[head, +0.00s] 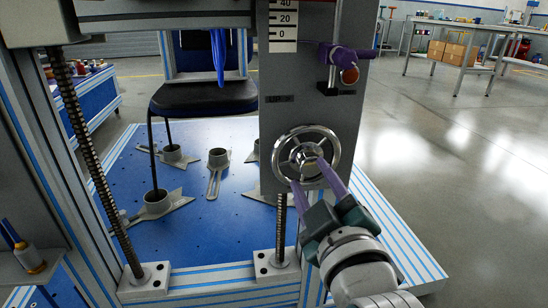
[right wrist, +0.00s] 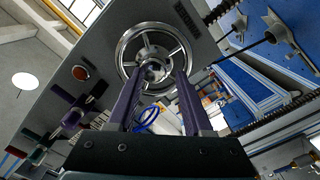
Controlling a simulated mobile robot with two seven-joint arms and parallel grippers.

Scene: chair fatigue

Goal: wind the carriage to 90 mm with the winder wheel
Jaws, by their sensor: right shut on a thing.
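The winder wheel (head: 306,145) is a silver handwheel on the front of a grey upright plate (head: 284,100). It also shows in the right wrist view (right wrist: 124,50). My right gripper (head: 308,171) comes in from the lower right and is shut on the wheel at its hub, with a purple finger on either side. The fingers also show in the right wrist view (right wrist: 159,75). A white scale (head: 284,20) at the top of the plate shows 0, 20 and 40, and its upper part is cut off. I cannot read the carriage's position. My left gripper is out of view.
A purple clamp-like part (head: 345,53) and a round orange-brown knob (head: 350,76) sit above the wheel. A dark chair seat (head: 204,97) stands behind, over a blue base plate (head: 222,232) with several grey feet. A threaded screw (head: 90,160) stands left. Open floor lies right.

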